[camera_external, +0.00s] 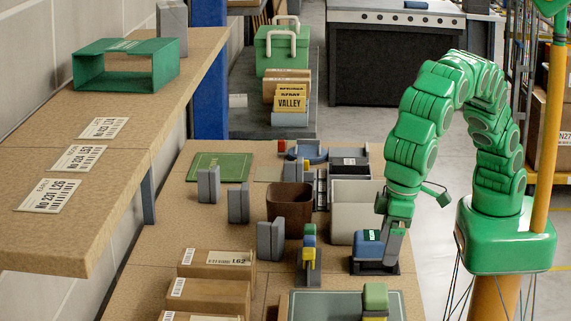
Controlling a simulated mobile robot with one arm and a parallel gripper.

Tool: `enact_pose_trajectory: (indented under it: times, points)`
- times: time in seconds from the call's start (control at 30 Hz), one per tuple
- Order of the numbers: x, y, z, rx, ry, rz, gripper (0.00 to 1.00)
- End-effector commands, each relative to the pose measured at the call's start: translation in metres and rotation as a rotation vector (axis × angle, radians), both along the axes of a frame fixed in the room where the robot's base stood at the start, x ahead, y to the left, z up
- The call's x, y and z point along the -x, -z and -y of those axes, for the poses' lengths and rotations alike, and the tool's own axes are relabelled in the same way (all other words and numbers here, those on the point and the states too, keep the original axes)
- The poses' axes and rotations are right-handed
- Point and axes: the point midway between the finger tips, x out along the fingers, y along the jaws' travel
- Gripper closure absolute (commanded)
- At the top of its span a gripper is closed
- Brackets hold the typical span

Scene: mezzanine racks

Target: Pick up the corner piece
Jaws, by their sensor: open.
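My gripper (392,243) points down at the right edge of the near workbench (190,228). It is beside a small blue and green item (368,241) in a low dark grey holder; I cannot tell whether they touch. No piece is clearly marked as the corner piece. Grey upright angular pieces stand on the bench left of my gripper: one (208,184) by a green mat, one (238,203) in the middle and one (270,240) nearer the front. Another grey piece (173,24) stands on the upper shelf. The gap between my fingertips is too small to make out.
A brown bin (290,207), a beige bin (350,218) and a yellow-blue-green stack (309,250) stand left of my gripper. Cardboard boxes (215,265) fill the front left. The upper shelf (65,220) overhangs the bench's left side. A yellow post (545,130) stands at right.

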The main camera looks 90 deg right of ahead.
Motion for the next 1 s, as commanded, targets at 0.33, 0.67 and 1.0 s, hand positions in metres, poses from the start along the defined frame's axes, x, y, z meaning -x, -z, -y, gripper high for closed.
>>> enact_pose_trajectory:
  times: [0.33, 0.67, 1.0]
  points:
    - [-0.018, 0.001, 0.015, 0.004, 0.006, -0.003, 0.11]
    - [-0.121, 0.011, 0.130, 0.029, 0.022, -0.029, 0.11]
    - [-0.200, 0.024, 0.276, 0.044, 0.027, -0.065, 0.11]
